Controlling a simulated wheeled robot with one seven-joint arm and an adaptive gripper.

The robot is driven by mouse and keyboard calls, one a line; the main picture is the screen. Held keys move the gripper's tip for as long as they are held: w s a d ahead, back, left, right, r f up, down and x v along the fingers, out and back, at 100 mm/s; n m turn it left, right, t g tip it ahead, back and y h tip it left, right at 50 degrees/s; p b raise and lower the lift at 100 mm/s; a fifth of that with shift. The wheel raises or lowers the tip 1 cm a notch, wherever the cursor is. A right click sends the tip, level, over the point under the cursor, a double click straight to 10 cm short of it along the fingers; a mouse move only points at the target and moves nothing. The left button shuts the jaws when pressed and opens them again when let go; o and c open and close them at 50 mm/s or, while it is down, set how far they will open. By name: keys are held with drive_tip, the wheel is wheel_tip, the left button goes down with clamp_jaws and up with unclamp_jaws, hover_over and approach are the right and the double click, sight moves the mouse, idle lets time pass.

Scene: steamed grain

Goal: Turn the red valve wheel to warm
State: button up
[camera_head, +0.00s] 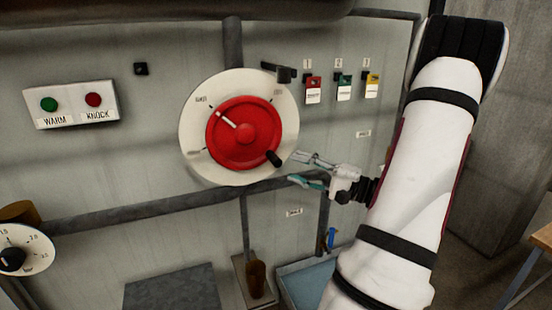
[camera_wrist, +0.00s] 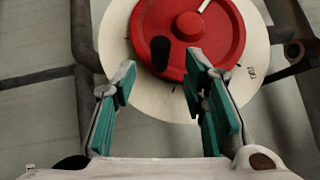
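The red valve wheel (camera_head: 245,133) sits on a round white dial plate (camera_head: 196,157) on the grey panel. Its white pointer line slants to the upper left. The small print on the plate is too small to read surely. The black handle knob (camera_head: 274,158) stands out at the wheel's lower right. My gripper (camera_head: 296,168) is open and empty, just right of and below the knob. In the wrist view, the open teal-padded fingers (camera_wrist: 161,76) lie either side of the black knob (camera_wrist: 160,52), which is seen beyond their tips, apparently apart from them.
A box with a green WARM button (camera_head: 49,104) and a red KNOCK button (camera_head: 93,100) is at the left. Red, green and yellow tags (camera_head: 344,87) hang at the right. A thick pipe (camera_head: 120,213) runs below the wheel. A black bracket (camera_head: 281,72) sits at the plate's upper right.

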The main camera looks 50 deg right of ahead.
sight(281, 162)
drive_tip(key=x, duration=0.7)
drive_tip(key=shift+w+p, duration=0.2)
drive_tip(key=shift+p, duration=0.2)
clamp_jaws()
